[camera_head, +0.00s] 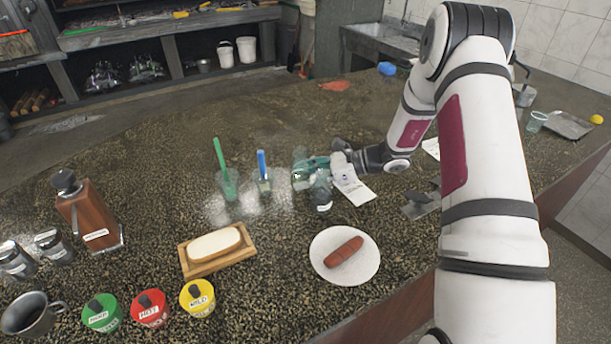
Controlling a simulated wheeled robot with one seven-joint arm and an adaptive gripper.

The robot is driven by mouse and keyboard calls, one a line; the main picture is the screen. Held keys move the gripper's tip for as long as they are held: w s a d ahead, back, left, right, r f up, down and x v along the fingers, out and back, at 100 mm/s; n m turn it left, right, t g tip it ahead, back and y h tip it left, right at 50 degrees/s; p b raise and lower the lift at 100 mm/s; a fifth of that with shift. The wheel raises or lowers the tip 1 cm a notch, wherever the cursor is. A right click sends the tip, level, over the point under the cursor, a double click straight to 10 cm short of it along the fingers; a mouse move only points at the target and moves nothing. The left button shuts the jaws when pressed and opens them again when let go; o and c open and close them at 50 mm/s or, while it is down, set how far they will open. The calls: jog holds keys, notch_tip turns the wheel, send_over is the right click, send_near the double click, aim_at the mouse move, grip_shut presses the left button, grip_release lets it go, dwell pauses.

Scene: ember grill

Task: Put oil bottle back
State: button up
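My gripper (308,172) reaches in from the right, low over the middle of the counter. A small clear, greenish glass bottle (322,197) with a dark marking shows at the fingers and overlaps them; it looks like the oil bottle. The fingers partly hide it, and I cannot tell whether they are shut on it or whether it touches the counter. To its left stand a clear glass with a green-handled tool (221,165) and one with a blue-handled tool (263,172).
A white plate (325,268) with a sausage (344,252) and a wooden tray (196,270) with bread are nearby. A paper (358,189) lies beside my gripper.

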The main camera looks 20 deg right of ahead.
jog(key=shift+d+r, duration=0.1)
jog(key=shift+r, duration=0.15)
jog(key=b+v, duration=0.1)
jog(key=v, duration=1)
jog(key=shift+s+d, duration=0.2)
jog(key=shift+d, duration=0.15)
jog(key=shift+r, duration=0.1)
jog(key=shift+d, duration=0.15)
